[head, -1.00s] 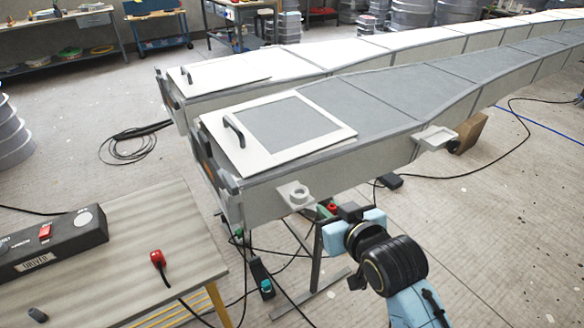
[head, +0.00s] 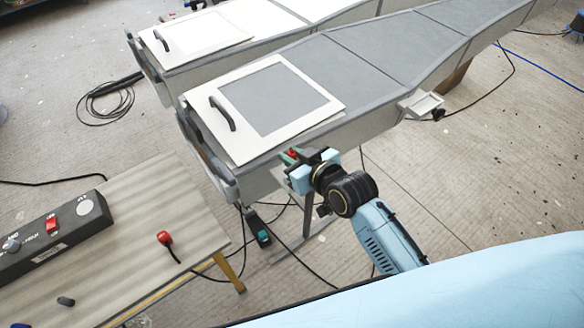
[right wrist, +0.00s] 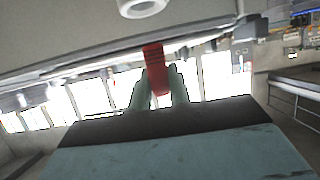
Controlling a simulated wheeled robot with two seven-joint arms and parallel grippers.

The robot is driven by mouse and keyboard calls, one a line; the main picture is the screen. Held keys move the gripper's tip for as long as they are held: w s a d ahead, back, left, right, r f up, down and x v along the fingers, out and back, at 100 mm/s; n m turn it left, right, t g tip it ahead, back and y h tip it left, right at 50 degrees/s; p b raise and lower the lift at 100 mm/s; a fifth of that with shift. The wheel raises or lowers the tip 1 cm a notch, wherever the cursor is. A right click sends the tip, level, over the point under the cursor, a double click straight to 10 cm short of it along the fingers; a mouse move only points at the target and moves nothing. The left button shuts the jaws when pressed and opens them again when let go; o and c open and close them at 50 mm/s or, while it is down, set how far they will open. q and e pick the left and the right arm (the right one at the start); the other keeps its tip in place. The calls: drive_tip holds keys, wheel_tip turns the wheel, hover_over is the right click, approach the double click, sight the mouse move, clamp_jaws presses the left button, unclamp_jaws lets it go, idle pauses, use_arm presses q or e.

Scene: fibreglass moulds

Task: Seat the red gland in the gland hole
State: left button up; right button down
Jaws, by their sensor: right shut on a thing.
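My right gripper (head: 294,162) is shut on the red gland (head: 292,153) beside the near side of the grey mould (head: 370,60). In the right wrist view the gland (right wrist: 154,66) stands up between the two fingers (right wrist: 157,95), slightly tilted. A pale ring with a round hole (right wrist: 142,6) shows there at the top edge, above and a little left of the gland, apart from it in the picture. In the head view my gripper hides most of the ring's place on the mould. My left gripper is not in view.
A table (head: 130,230) at left bears a black control box (head: 50,235) and a red plug (head: 165,238) with a black cable. A white bracket (head: 422,104) juts from the mould at right. A framed hatch (head: 265,105) with a black handle lies on top. Cables trail over the floor.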

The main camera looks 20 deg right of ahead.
drive_tip(key=shift+f, duration=2.5)
drive_tip(key=shift+f+b, duration=0.1)
drive_tip(key=shift+b, duration=0.2)
drive_tip(key=c, duration=1.3)
unclamp_jaws()
drive_tip(key=shift+f, duration=0.1)
drive_tip(key=shift+r, duration=0.25)
drive_tip(key=v, duration=1.2)
drive_tip(key=shift+p, duration=0.4)
drive_tip(key=shift+w+f, duration=0.1)
